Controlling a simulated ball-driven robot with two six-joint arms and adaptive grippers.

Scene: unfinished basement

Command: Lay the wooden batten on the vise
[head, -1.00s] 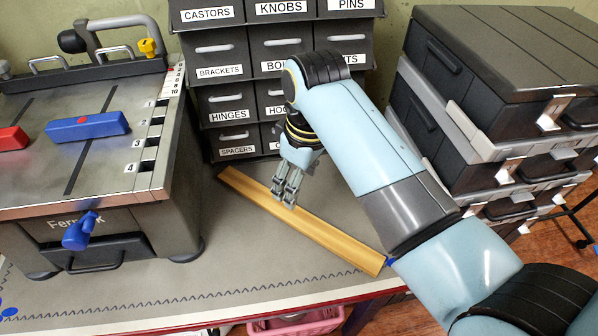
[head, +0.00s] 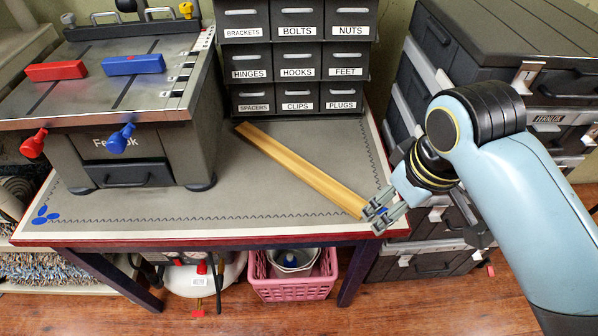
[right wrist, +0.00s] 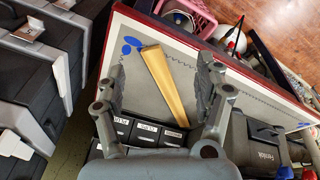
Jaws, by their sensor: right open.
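The wooden batten (head: 300,167) lies flat and slanting on the grey mat of the table, its near right end towards the table's front edge. It also shows in the right wrist view (right wrist: 163,85), between the fingers in the picture. My right gripper (head: 377,216) is open at the batten's near right end; I cannot tell whether it touches. It also shows open in the wrist view (right wrist: 160,70). A grey metal machine (head: 122,158) on the left of the table, with a flat top, is the nearest thing to a vise. My left gripper is out of view.
A red bar (head: 55,71) and a blue bar (head: 133,65) sit on the machine's top. A labelled drawer cabinet (head: 297,50) stands behind the batten. Dark stacked cases (head: 500,40) stand at right. A pink basket (head: 292,287) is below the table. The front middle of the mat is clear.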

